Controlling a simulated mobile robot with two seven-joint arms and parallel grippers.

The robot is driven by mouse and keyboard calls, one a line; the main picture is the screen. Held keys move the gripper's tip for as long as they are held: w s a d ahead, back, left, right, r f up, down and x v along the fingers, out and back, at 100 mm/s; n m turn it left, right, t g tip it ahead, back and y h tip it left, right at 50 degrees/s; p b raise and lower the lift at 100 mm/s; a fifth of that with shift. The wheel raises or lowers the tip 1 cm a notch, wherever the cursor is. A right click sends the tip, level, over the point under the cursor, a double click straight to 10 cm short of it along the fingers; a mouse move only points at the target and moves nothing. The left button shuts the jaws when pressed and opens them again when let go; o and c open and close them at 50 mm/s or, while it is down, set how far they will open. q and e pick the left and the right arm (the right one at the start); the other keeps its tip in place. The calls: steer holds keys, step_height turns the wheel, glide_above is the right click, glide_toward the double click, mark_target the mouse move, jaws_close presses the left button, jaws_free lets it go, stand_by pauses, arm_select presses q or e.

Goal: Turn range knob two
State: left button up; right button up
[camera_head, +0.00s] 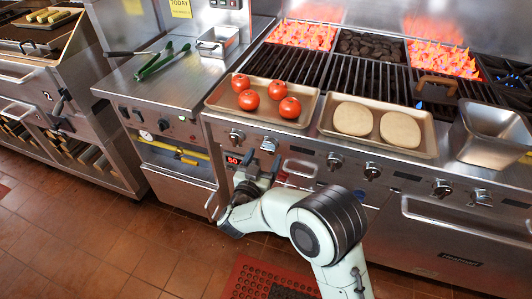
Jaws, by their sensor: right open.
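The range front carries a row of knobs, including a far-left knob (236,136), a second knob from the left (268,145), a third (334,160) and a fourth (371,170). I cannot read which one is labelled two. My right gripper (261,168) is open and empty, just below the second knob from the left, beside the red display (233,159). Whether its fingers touch the knob is not clear. My left gripper is not in view.
A tray (216,102) with several tomatoes and a tray (427,150) with two round patties sit along the range's front edge. Flames burn behind the grill grates (365,78). A metal pan (492,132) stands at right. An oven handle (464,222) projects below.

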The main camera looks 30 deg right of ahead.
mark_target(267, 151)
steer(key=shift+x, duration=1.7)
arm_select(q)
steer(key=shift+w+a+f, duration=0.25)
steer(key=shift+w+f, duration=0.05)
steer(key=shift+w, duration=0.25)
arm_select(e)
steer(key=c, duration=1)
